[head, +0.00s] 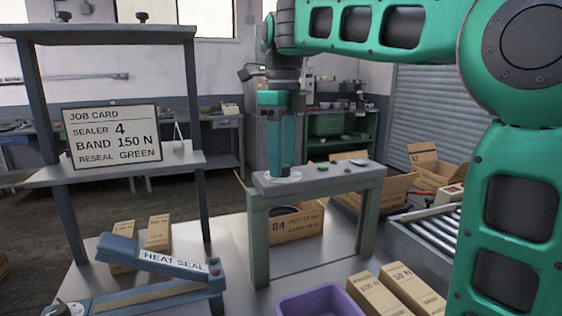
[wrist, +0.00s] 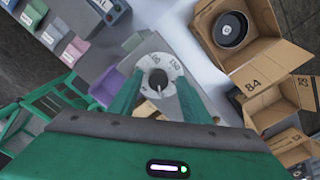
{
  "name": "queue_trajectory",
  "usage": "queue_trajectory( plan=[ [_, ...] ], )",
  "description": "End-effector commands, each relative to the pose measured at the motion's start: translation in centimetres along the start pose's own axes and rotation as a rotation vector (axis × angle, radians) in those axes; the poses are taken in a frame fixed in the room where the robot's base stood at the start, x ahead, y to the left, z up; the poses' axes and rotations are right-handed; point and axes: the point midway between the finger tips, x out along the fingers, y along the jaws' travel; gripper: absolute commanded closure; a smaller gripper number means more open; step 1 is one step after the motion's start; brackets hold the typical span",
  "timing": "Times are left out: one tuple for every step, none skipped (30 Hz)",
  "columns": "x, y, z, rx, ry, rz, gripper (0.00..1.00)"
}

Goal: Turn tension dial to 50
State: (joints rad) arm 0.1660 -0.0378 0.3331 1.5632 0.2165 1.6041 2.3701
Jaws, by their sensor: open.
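The tension dial is a round white plate (wrist: 147,64) with a dark knob (wrist: 158,76) and printed numbers around it. In the head view the dial plate (head: 283,177) lies on top of a small grey bench (head: 335,180). My gripper (head: 280,168) points down over it. In the wrist view the two green fingers of my gripper (wrist: 159,82) are open, one on each side of the knob. A light mark on the knob points toward the bottom of the wrist picture. I cannot tell whether the fingers touch the knob.
A job card (head: 112,137) reads sealer 4, band 150 N, reseal green. A heat sealer (head: 150,270) stands at the left. A purple tray (head: 318,298) and boxes (head: 410,285) lie in front. An open carton (head: 297,225) stands beneath the bench.

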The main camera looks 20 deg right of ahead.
Motion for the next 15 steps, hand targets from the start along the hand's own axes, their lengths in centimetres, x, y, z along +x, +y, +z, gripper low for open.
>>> queue_trajectory(
  plan=[
    [0.04, -0.02, -0.03, 0.001, 0.000, 0.000, 0.57],
    [0.04, -0.03, -0.04, 0.001, 0.000, -0.001, 0.57],
    [0.04, -0.05, -0.05, 0.001, 0.000, -0.001, 0.57],
    [0.04, -0.05, -0.05, 0.001, 0.000, -0.001, 0.57],
    [0.04, -0.05, -0.06, 0.001, 0.000, -0.001, 0.57],
    [0.03, -0.05, -0.06, 0.001, 0.000, -0.001, 0.57],
    [0.03, -0.05, -0.07, 0.001, 0.000, -0.001, 0.57],
    [0.03, -0.05, -0.07, 0.001, 0.000, -0.001, 0.61],
    [0.02, -0.05, -0.07, 0.002, 0.000, -0.001, 0.71],
    [0.02, -0.05, -0.07, 0.002, 0.000, -0.001, 0.78],
    [0.02, -0.05, -0.08, 0.002, 0.000, 0.000, 0.85],
    [0.02, -0.08, -0.08, 0.002, 0.000, -0.001, 0.95],
    [0.01, -0.10, -0.08, 0.002, -0.001, -0.001, 0.98],
    [0.01, -0.12, -0.09, 0.003, -0.001, -0.001, 0.98],
    [0.01, -0.14, -0.09, 0.003, -0.001, -0.001, 0.98]
  ],
)
